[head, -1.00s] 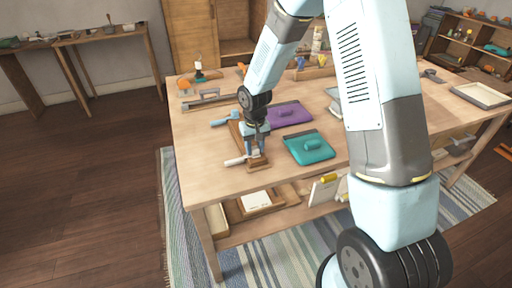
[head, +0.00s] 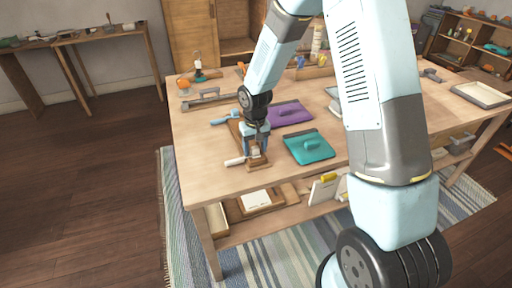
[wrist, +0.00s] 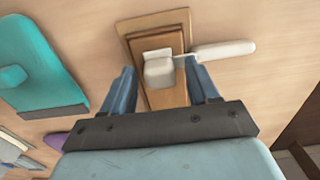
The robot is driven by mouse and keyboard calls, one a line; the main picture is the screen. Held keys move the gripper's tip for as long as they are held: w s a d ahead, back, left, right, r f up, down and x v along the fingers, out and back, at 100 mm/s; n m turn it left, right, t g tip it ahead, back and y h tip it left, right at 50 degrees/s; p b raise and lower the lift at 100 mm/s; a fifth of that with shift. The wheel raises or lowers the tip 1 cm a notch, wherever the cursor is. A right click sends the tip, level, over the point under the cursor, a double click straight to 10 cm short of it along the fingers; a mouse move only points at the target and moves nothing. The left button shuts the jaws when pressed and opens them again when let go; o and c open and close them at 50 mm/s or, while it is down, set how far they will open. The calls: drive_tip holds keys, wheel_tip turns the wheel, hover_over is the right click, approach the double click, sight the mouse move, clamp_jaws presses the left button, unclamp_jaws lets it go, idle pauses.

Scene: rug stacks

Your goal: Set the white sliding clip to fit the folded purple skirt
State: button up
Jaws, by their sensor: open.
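The white sliding clip (wrist: 160,68) sits on a wooden rail (wrist: 165,22), with a pale handle (wrist: 222,50) sticking out to the right in the wrist view. In the head view the pale handle (head: 235,161) points left near the table's front edge. My gripper (wrist: 159,66) is open, with one blue finger on each side of the clip and visible gaps. In the head view my gripper (head: 256,149) is low over the near end of the rail and partly hides the clip. The folded purple skirt (head: 290,113) lies flat behind and to the right of the rail.
A folded teal cloth (head: 308,149) lies right of my gripper; it also shows in the wrist view (wrist: 38,65). A blue handle (head: 225,118) juts left from the rail's far part. A grey-topped tool (head: 208,98) lies farther back. The table's left front is clear.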

drive_tip(key=shift+r, duration=0.1)
wheel_tip(320, 180, up, 14)
drive_tip(key=shift+f, duration=0.2)
idle(0.3)
drive_tip(key=s+d+r+m+t, duration=0.1)
drive_tip(key=s+d+r, duration=0.45)
drive_tip(key=r, duration=0.25)
drive_tip(key=s+d+r+m+t, duration=0.1)
drive_tip(key=s+d+r+t, duration=0.1)
drive_tip(key=s+d+r, duration=0.35)
drive_tip(key=s+d+r+t, duration=0.1)
drive_tip(key=s+d+r, duration=0.2)
drive_tip(key=s, duration=0.4)
drive_tip(key=s+d+r+m+t, duration=0.1)
drive_tip(key=s+d+r, duration=0.3)
drive_tip(key=s, duration=0.3)
drive_tip(key=shift+s+d+r+t, duration=0.25)
drive_tip(key=shift+d+r+t, duration=0.05)
drive_tip(key=shift+d, duration=0.2)
